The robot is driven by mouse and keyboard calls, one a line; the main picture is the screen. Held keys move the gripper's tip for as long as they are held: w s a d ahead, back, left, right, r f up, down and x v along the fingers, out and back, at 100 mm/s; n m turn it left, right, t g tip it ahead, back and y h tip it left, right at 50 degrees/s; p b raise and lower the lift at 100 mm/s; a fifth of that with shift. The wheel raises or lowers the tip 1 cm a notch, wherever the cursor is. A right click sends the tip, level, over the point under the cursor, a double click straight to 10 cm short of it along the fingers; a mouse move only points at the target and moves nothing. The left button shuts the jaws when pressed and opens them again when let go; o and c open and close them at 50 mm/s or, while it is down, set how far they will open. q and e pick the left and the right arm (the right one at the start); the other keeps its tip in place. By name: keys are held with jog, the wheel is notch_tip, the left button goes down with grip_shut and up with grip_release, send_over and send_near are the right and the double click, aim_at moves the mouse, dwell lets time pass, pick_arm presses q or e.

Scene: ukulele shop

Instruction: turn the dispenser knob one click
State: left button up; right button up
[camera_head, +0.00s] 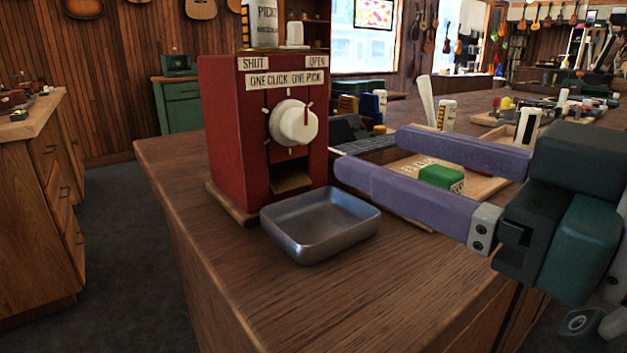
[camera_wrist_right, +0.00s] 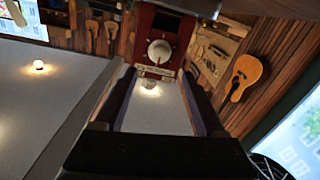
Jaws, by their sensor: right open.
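The red dispenser (camera_head: 228,130) stands upright on the wooden counter, with "SHUT", "OPEN" and "ONE CLICK ONE PICK" labels. Its round white knob (camera_head: 290,124) is on the front, with a red mark toward its upper right and tick marks around it. A metal tray (camera_head: 320,228) sits below the chute opening. My right gripper (camera_head: 370,153) is open and empty, to the right of the dispenser, its purple fingers pointing toward it and apart from the knob. In the right wrist view the knob (camera_wrist_right: 159,51) lies ahead between the open fingers. My left gripper is not in view.
A green block (camera_head: 441,178) lies on a light board behind my right gripper's fingers. A labelled canister (camera_head: 263,22) and a small white cup (camera_head: 295,34) stand on top of the dispenser. The counter's front (camera_head: 300,310) is clear. Drawers (camera_head: 50,190) stand at left.

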aim_at(307, 128)
jog(key=x, duration=1)
jog(key=shift+s, duration=0.1)
jog(key=shift+c, duration=0.3)
grip_shut()
